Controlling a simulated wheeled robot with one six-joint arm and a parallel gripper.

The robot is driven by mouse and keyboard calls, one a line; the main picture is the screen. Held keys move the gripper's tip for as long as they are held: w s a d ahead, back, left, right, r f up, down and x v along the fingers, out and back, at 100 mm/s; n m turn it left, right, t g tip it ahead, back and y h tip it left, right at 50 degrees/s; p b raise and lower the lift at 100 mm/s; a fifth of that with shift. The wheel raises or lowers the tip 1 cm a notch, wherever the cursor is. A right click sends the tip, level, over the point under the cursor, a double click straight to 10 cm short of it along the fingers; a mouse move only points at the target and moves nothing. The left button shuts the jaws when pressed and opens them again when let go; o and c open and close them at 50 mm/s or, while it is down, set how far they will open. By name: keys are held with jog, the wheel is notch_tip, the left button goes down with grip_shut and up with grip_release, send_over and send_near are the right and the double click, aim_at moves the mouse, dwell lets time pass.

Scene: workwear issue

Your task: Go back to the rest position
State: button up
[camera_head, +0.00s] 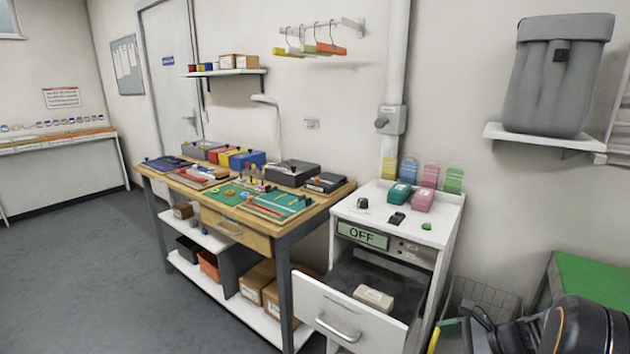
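My dark arm shows in the lower right corner of the head view. Its end, my gripper (462,331), is low at the bottom edge, right of the white cabinet (446,243). The fingers are partly cut off and hard to make out, so I cannot tell whether they are open or shut. I see nothing clearly held. The cabinet's drawer (337,318) is pulled open, and a pale block (373,297) lies inside it. A panel on the cabinet front (362,236) reads OFF.
A wooden workbench (262,228) with trays and tools stands left of the cabinet. Teal and pink boxes (422,200) sit on the cabinet top. A wire basket (484,298) and a green-topped surface (592,278) are close to my arm. Grey floor (85,270) is clear at left.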

jog(key=s+a+r+n+h+p, duration=0.3)
jog(key=a+r+n+p, duration=0.1)
jog(key=r+n, duration=0.3)
jog(key=s+a+r+n+g+h+p, duration=0.1)
jog(key=s+a+r+n+h+p, duration=0.2)
jog(key=s+a+r+n+p, duration=0.1)
jog(key=s+a+r+n+h+p, duration=0.3)
jog(key=a+r+n+p, duration=0.3)
jog(key=r+n, duration=0.4)
jog(key=shift+s+r+g+p, duration=0.4)
jog(key=shift+s+r+p, duration=0.2)
jog(key=shift+r+p, duration=0.15)
jog(key=shift+c, duration=0.4)
